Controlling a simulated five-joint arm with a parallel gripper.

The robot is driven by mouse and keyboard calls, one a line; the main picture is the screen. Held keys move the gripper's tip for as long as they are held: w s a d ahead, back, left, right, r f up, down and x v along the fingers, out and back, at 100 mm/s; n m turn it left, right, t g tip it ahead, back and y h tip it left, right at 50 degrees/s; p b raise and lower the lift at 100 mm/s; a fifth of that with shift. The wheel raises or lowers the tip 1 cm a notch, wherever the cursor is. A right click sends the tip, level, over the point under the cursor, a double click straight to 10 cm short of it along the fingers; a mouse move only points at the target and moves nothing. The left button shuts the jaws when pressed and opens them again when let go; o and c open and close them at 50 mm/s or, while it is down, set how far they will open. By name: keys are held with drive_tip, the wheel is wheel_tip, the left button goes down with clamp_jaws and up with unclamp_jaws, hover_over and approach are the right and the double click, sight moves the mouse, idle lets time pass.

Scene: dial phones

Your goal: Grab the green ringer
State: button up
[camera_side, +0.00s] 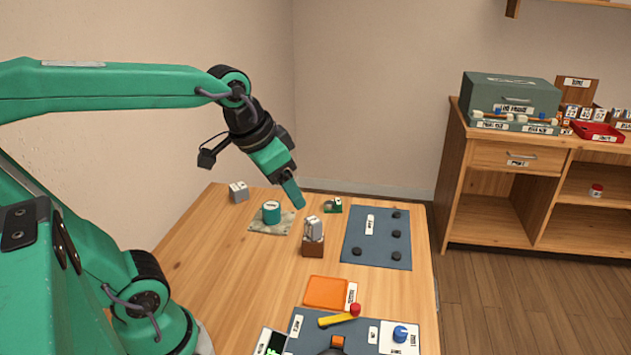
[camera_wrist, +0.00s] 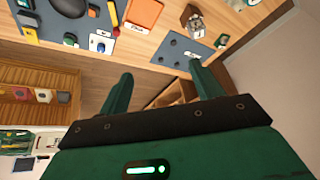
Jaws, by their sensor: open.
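My gripper (camera_side: 293,195) is in the air above the back of the wooden table, pointing down and to the right. In the wrist view my gripper (camera_wrist: 162,88) has its two green fingers wide apart with nothing between them. A teal-green cylinder (camera_side: 271,213) stands on a mottled mat, left of and below the gripper in the side view. A small green piece (camera_side: 332,206) lies to the right of the gripper. I cannot tell for certain which of these two is the ringer. Neither is touched by the fingers.
A grey device on a brown block (camera_side: 313,245) stands in front of the green pieces. A blue mat (camera_side: 376,240) with several black discs is right of it. An orange tray (camera_side: 325,292) lies nearer. A grey block (camera_side: 239,192) sits at the back left.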

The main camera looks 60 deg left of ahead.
drive_tip(key=w+a+m+g, duration=0.15)
drive_tip(key=w+a, duration=0.25)
drive_tip(key=w, duration=0.6)
drive_tip(key=m+g, duration=0.4)
hover_over(333, 201)
drive_tip(key=shift+t, duration=0.25)
drive_tip(key=f, duration=1.8)
drive_tip(key=shift+s+d+f, duration=0.1)
drive_tip(key=shift+d, duration=0.25)
drive_tip(key=shift+a+f+m, duration=0.25)
drive_tip(key=shift+a+f, duration=0.1)
drive_tip(key=shift+f, duration=1.4)
drive_tip(key=shift+f, duration=2.65)
